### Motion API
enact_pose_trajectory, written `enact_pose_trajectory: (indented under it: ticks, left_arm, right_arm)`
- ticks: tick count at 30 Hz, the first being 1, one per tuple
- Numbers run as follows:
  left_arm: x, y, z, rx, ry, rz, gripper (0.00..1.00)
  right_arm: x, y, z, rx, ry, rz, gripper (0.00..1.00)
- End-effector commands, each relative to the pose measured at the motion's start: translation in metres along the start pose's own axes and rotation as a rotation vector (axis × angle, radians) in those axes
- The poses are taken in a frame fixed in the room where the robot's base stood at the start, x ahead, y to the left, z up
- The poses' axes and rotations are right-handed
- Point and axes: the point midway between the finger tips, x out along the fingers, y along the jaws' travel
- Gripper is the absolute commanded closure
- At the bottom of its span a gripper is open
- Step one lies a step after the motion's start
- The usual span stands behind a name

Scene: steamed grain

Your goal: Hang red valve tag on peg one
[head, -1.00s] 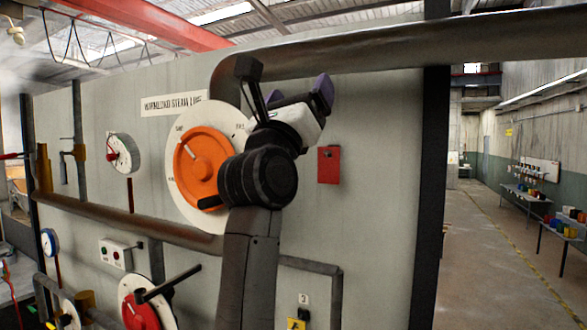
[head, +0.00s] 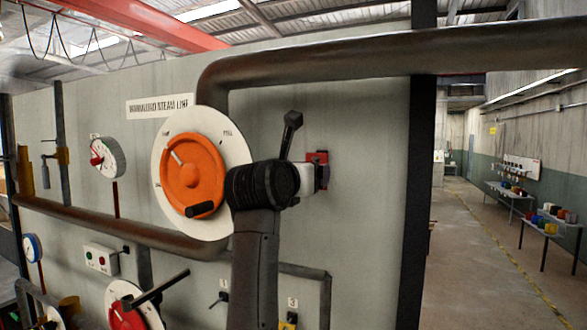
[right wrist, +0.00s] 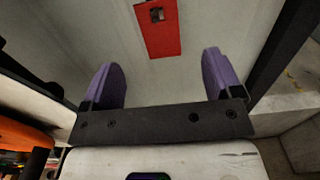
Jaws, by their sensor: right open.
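The red valve tag (head: 322,157) is a flat red plate against the grey panel, to the right of the large orange wheel. In the head view my right gripper partly covers the tag's lower part. Small pegs show low on the panel, one by a "3" label (head: 292,302); peg one cannot be made out. My left gripper is out of view.
The orange wheel (head: 192,172) on its white disc stands left of my right arm. A thick pipe (head: 330,68) runs above the tag. A lower pipe (head: 110,224) and a red wheel (head: 127,318) are at lower left. A walkway lies open at right.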

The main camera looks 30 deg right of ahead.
Motion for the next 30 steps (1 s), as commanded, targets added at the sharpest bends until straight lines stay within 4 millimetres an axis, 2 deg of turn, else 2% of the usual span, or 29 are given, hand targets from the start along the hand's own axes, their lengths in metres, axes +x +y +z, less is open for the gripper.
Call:
enact_pose_trajectory:
  ticks: [1, 6, 15, 21, 30]
  left_arm:
    - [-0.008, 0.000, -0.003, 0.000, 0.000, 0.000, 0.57]
    - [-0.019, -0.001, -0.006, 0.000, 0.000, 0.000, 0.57]
    - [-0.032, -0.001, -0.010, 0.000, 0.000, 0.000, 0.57]
    - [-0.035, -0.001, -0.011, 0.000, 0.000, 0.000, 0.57]
    - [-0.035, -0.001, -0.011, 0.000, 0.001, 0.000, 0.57]
  right_arm:
    - [0.011, -0.001, 0.003, -0.003, 0.001, -0.003, 0.15]
    - [0.040, -0.001, 0.003, -0.003, 0.001, -0.002, 0.15]
    - [0.075, 0.000, 0.002, -0.002, 0.000, -0.001, 0.15]
    - [0.084, 0.000, 0.001, -0.001, -0.001, -0.001, 0.15]
    - [0.086, 0.000, 0.000, 0.000, -0.001, 0.000, 0.15]
